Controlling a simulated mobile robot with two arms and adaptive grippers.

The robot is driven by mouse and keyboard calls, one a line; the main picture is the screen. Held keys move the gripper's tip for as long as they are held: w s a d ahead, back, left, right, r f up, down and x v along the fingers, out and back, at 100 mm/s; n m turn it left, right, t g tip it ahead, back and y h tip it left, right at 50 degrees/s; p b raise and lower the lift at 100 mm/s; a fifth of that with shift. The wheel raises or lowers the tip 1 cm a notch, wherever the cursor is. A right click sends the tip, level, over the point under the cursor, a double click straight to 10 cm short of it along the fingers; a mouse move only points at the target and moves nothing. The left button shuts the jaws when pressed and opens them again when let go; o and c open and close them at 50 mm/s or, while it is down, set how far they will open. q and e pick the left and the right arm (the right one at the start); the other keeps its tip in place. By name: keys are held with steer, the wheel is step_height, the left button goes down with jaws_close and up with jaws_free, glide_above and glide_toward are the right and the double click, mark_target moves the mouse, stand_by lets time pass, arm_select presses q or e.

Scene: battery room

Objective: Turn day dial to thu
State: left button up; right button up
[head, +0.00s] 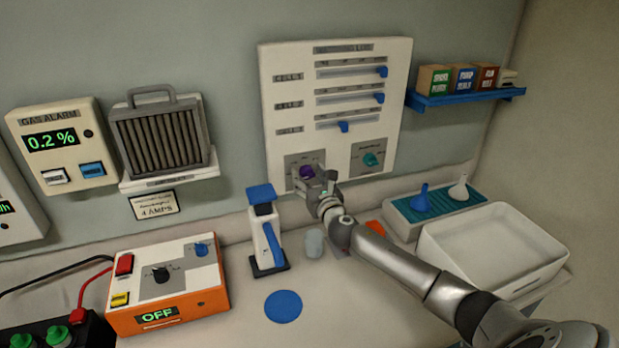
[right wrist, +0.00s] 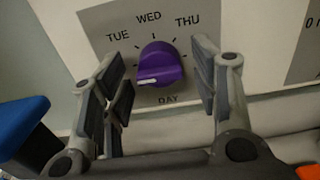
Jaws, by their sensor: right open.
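The purple day dial (right wrist: 168,62) sits on a grey plate on the white wall panel, with the letters TUE, WED and THU around its top and DAY below. A white mark shows at the knob's lower left, away from THU at upper right. My right gripper (right wrist: 160,78) is open, with one finger on each side of the dial and gaps between them and the knob. In the head view the dial (head: 305,172) is partly hidden behind my right gripper (head: 314,181). Any letters behind the left finger are hidden. My left gripper is not in view.
A teal dial (head: 371,159) is to the right on the same panel (head: 410,70), below several blue sliders. A blue-topped stand (head: 262,235) is at lower left of the gripper. A white tray (head: 545,282) and funnels stand at right.

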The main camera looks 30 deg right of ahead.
steer(key=c, duration=1.1)
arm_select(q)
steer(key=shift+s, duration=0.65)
arm_select(e)
steer(key=shift+o, duration=0.2)
